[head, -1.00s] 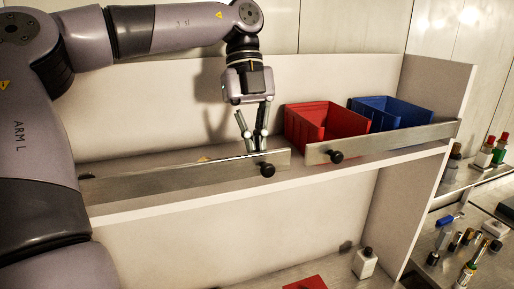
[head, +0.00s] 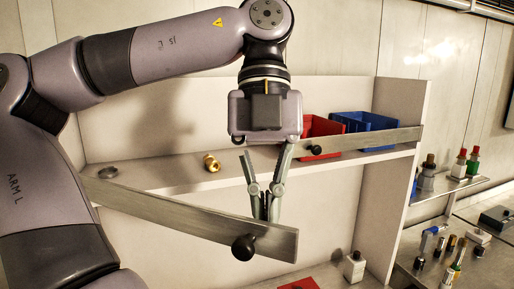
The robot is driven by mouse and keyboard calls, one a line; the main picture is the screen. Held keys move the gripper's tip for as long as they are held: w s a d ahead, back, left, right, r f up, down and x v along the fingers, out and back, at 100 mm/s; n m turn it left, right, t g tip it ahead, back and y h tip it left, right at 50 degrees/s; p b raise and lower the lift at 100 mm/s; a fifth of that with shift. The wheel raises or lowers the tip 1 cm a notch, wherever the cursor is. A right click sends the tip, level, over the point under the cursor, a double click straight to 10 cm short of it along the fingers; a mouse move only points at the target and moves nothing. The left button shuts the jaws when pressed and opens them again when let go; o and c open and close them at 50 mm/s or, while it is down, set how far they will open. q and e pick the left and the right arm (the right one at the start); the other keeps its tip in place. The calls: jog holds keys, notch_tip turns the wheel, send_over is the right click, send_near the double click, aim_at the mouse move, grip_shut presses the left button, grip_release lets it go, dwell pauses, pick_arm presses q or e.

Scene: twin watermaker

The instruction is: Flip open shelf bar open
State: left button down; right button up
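The left metal shelf bar (head: 180,212) with a black knob (head: 244,247) is swung out from the shelf. Its right end stands away from the shelf front, and its left end stays near the shelf's left side. My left gripper (head: 264,212) points down at the bar near its right end, just above and right of the knob. Its fingers are close together and their tips pass behind the bar's upper edge, so their ends and exact gap are hidden. My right gripper is not in view.
A second bar (head: 368,142) with a knob lies along the shelf's right part, before a red bin (head: 318,128) and a blue bin (head: 365,125). A brass fitting (head: 211,162) and a grey ring (head: 108,172) lie on the shelf. Bottles and small parts stand on the right.

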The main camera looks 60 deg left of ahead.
aim_at(237, 246)
pick_arm(q)
jog(key=s+d+m, duration=0.2)
jog(key=s, duration=0.1)
jog(key=s+d+m+g, duration=0.1)
jog(key=s, duration=0.1)
jog(key=shift+f+y, duration=0.15)
jog(key=shift+y, duration=0.25)
jog(key=shift+s+d+m, duration=0.2)
jog(key=shift+s+m, duration=0.05)
jog(key=shift+m, duration=0.15)
jog(key=shift+s+d, duration=0.1)
jog(key=shift+s, duration=0.05)
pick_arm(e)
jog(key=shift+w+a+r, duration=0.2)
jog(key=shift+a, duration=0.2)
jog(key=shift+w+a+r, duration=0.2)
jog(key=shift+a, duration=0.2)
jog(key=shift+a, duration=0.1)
